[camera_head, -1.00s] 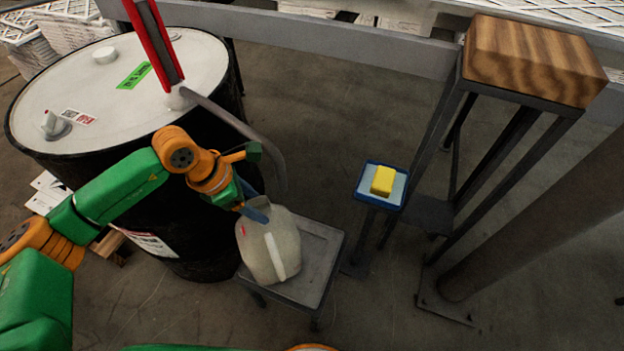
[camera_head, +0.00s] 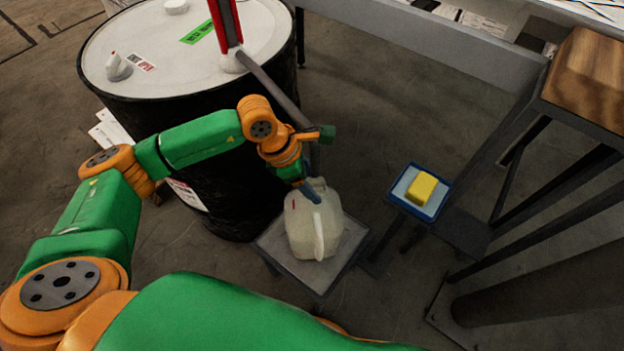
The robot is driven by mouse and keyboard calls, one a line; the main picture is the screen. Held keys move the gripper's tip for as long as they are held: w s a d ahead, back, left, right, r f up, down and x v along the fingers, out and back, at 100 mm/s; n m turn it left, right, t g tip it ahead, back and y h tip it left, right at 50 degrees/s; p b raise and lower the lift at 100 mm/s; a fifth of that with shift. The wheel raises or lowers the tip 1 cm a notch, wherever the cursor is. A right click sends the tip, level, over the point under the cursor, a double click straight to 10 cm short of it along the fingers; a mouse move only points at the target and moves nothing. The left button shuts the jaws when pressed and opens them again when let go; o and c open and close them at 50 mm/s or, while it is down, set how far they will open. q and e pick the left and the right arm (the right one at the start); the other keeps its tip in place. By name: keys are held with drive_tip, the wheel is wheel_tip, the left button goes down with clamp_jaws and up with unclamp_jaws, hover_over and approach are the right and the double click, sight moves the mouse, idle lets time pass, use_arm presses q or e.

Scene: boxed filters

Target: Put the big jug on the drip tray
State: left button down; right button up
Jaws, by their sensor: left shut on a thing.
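The big jug (camera_head: 302,228) is a pale, translucent plastic container with a whitish handle strip. My left gripper (camera_head: 314,192) is shut on its top from behind and above. The jug is roughly upright over the grey square drip tray (camera_head: 335,272), beneath the drum's pipe. Its base appears within the tray's rim; I cannot tell whether it touches the tray. The jug hides the tray's middle and back. My right gripper is not in view.
A black drum (camera_head: 215,130) with a white lid and a grey pipe (camera_head: 272,85) stands close behind. To the right is a small blue-rimmed stand (camera_head: 405,195) with a yellow block (camera_head: 422,188). A wood-topped metal stand (camera_head: 590,75) is at far right.

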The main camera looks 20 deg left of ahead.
use_arm(q)
drive_tip(key=shift+d+f, duration=0.15)
drive_tip(key=shift+c, duration=0.6)
unclamp_jaws()
drive_tip(key=shift+s, duration=0.1)
drive_tip(key=shift+r, duration=0.5)
drive_tip(key=v, duration=1.1)
drive_tip(key=shift+a+r, duration=0.25)
drive_tip(key=shift+s, duration=0.1)
